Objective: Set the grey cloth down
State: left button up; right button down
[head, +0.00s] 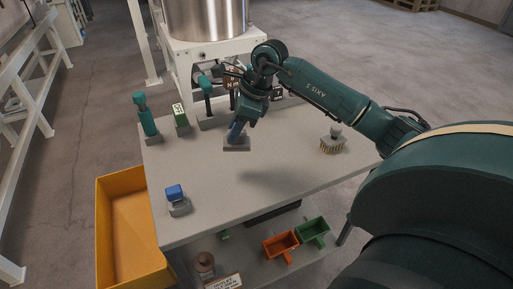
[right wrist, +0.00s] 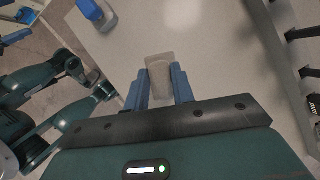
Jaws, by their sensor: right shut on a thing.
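The grey cloth (head: 237,145) is a small grey piece below my right gripper (head: 235,132), over the back-middle part of the pale table (head: 215,222). My right gripper points down, and its blue fingers are shut on the cloth. In the right wrist view the cloth (right wrist: 160,72) sticks out between the two blue fingers (right wrist: 160,88). I cannot tell whether its underside touches the table. A dark shadow lies on the bare top in front of it.
A blue-topped item (head: 176,198) stands at front left, a brush (head: 333,144) at right. A teal-topped bottle (head: 147,116) and a green labelled item (head: 181,119) stand at back left. A yellow bin (head: 122,235) adjoins the left edge. The table's middle is clear.

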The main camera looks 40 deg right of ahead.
aim_at(235, 144)
jog(key=shift+w+f, duration=0.2)
jog(key=shift+f, duration=0.3)
jog(key=shift+w+f, duration=0.2)
jog(key=shift+f, duration=0.25)
jog(key=f, duration=0.3)
jog(key=shift+s+f, duration=0.25)
jog(key=shift+f, duration=0.15)
notch_tip(235, 144, down, 4)
jog(key=shift+f+p, duration=0.15)
jog(key=shift+p, duration=0.25)
jog(key=c, duration=1.2)
grip_release()
pick_arm(q)
jog(key=shift+f+b, duration=0.2)
jog(key=shift+b, duration=0.15)
pick_arm(e)
jog(key=v, duration=1.2)
